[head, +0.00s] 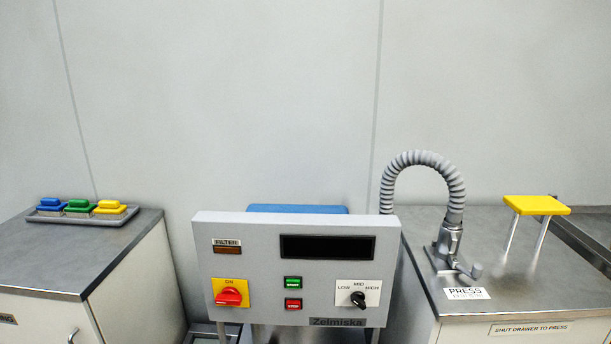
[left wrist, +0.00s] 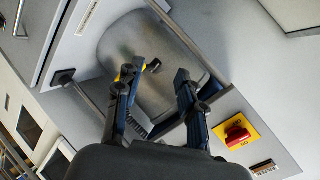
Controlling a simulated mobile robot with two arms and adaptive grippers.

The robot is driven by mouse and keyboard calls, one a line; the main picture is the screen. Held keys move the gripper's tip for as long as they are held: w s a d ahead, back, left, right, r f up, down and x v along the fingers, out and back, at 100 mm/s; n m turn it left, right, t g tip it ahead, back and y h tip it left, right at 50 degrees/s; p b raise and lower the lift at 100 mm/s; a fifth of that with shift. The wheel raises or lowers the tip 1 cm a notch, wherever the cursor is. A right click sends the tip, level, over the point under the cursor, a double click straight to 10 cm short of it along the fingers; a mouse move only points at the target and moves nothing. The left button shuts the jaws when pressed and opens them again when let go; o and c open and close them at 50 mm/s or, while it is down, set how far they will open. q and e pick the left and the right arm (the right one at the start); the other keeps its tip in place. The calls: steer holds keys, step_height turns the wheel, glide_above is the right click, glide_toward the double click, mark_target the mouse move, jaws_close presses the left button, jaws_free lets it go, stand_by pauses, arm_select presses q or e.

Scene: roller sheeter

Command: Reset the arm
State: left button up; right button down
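My left gripper (left wrist: 156,76) shows in the left wrist view, with its two dark fingers apart and nothing visible between them. It is beside the control panel; the red knob on its yellow plate (left wrist: 237,133) lies to the right of the fingers. Behind the fingers is a grey rounded metal surface (left wrist: 160,45), with a small yellow and black part (left wrist: 130,72) partly hidden by the left finger. Neither gripper shows in the head view, and my right gripper is in no view.
The control panel (head: 250,263) stands in the middle, with a red knob (head: 229,297) and a black dial (head: 358,299). A tray of coloured blocks (head: 52,217) lies on the left cabinet. The right cabinet carries a ribbed hose (head: 425,158) and a yellow-topped stand (head: 537,205).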

arm_select(q)
steer(key=s+f+n+g, duration=0.5)
steer(key=s+f+g, duration=0.1)
steer(key=s+f, duration=1.35)
steer(key=s+f+n+g, duration=0.2)
steer(key=s+f, duration=0.3)
steer(key=s, duration=0.6)
steer(key=s+f+n+g, duration=0.3)
steer(key=s+f, duration=0.3)
steer(key=s, duration=0.5)
steer(key=shift+s+a+n+g, duration=0.15)
steer(key=shift+s+n+g, duration=0.15)
steer(key=shift+n, duration=0.1)
steer(key=shift+r, duration=0.1)
